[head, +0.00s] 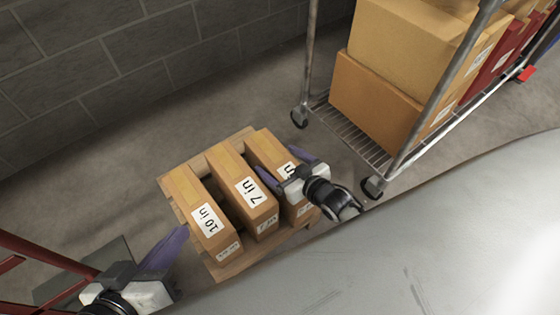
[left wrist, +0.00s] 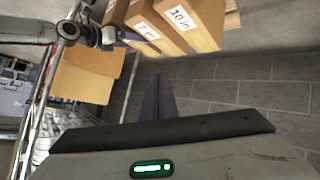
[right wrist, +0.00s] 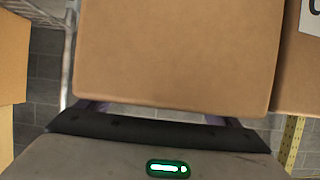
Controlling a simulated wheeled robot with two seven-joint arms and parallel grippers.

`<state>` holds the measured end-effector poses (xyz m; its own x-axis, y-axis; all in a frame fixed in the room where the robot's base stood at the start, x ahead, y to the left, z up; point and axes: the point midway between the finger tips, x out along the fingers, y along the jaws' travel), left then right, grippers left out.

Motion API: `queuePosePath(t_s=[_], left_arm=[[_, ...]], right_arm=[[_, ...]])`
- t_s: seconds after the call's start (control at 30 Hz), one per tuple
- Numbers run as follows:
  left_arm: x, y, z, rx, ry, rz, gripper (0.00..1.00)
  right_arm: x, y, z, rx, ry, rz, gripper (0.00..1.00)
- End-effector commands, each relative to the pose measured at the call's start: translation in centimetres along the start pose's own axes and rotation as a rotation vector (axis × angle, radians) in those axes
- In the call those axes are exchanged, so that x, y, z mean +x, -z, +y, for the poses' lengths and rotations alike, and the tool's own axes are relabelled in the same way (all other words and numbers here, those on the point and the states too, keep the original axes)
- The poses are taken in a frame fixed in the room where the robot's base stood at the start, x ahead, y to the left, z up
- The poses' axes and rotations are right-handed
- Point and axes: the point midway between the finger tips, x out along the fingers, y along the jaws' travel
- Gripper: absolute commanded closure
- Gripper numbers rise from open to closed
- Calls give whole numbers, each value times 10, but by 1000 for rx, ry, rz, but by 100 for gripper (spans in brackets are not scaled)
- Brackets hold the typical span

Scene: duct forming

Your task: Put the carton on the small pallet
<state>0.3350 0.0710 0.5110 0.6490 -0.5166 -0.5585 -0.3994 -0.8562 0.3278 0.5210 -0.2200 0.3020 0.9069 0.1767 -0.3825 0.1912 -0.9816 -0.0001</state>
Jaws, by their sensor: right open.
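Three tan cartons stand side by side on the small wooden pallet (head: 232,268) in the head view. They are the "10 in" carton (head: 193,192), the "7 in" carton (head: 236,177) and a right-hand carton (head: 263,147) whose label is partly hidden. My right gripper (head: 279,160) is open, with its purple fingers on either side of the right-hand carton. A carton face (right wrist: 180,50) fills the middle of the right wrist view; whether the fingers touch it I cannot tell. My left gripper (head: 172,245) is left of the pallet, shut and empty, fingers together in the left wrist view (left wrist: 160,85).
A wire shelf cart (head: 345,135) on casters, loaded with large boxes (head: 375,100), stands right of the pallet. A grey block wall (head: 110,70) runs behind. Red bars (head: 40,248) are at lower left. Bare floor lies between wall and pallet.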

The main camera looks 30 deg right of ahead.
Motion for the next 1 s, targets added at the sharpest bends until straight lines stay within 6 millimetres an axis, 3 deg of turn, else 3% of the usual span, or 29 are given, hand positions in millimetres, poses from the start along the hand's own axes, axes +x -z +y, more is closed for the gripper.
queuePosePath(t_s=[0.17, 0.4, 0.6, 0.77, 1.0], left_arm=[[-4, 1, -2, 12, 21, -25, 100], [1, -22, -21, 35, 88, -137, 100], [0, -33, -31, 51, 122, -189, 100], [0, -38, -35, 57, 133, -209, 100], [1, -40, -36, 58, 136, -212, 100]], right_arm=[[-22, 3, 0, 0, 0, -2, 14], [-75, 4, 0, 0, 1, -4, 14], [-108, 2, 0, 0, 0, -2, 14], [-119, 1, 0, -1, 1, -1, 14], [-120, 1, 0, -1, 0, 1, 14]])
